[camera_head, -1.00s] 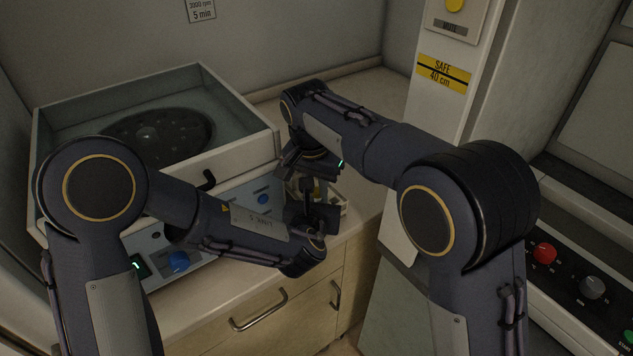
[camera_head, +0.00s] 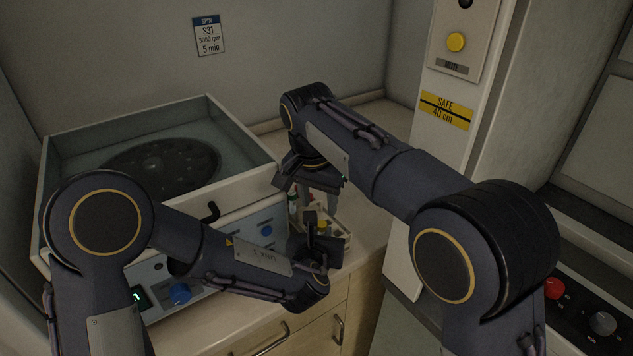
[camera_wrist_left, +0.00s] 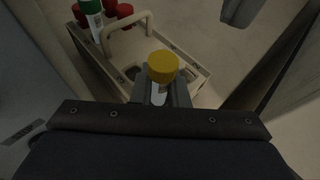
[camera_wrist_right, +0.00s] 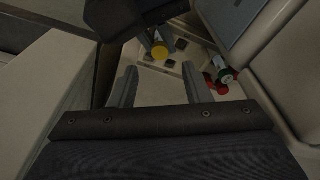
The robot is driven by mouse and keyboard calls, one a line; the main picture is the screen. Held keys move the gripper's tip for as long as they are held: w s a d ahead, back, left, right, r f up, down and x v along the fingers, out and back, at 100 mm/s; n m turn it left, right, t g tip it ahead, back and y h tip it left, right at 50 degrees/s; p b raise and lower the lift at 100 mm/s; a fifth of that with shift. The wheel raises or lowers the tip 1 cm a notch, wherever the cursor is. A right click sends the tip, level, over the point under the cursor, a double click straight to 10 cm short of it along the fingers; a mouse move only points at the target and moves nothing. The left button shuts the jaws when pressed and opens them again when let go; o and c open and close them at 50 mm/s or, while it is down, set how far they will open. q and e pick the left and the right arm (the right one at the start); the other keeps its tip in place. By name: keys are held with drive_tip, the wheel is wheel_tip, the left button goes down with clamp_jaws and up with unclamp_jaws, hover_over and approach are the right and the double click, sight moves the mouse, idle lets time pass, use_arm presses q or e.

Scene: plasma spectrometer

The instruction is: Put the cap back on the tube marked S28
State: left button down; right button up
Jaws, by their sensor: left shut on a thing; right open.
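My left gripper (camera_head: 318,228) is shut on a tube (camera_wrist_left: 158,96) with a pale label and holds it upright. A yellow cap (camera_wrist_left: 163,66) sits on top of the tube; it also shows in the right wrist view (camera_wrist_right: 160,52). The marking on the tube cannot be read. My right gripper (camera_head: 306,180) is open and empty, above and apart from the capped tube. In the right wrist view the cap lies beyond its spread fingers (camera_wrist_right: 162,88).
A pale rack (camera_wrist_left: 190,79) with a handle (camera_wrist_left: 128,24) stands below the held tube. A green-capped tube (camera_wrist_left: 91,8) and several red caps (camera_wrist_left: 121,10) are at its far end. A centrifuge (camera_head: 250,160) stands at left, a white panel (camera_head: 445,150) at right.

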wheel_tip(320, 180, up, 6)
drive_tip(key=shift+s+a, duration=0.2)
drive_tip(key=shift+s, duration=0.2)
use_arm(q)
drive_tip(key=c, duration=1.3)
unclamp_jaws()
drive_tip(key=shift+c, duration=0.2)
drive_tip(key=b+v, duration=0.1)
drive_tip(key=v, duration=0.6)
drive_tip(key=shift+s+r, duration=0.2)
drive_tip(key=shift+s, duration=0.15)
use_arm(e)
drive_tip(key=shift+f, duration=0.55)
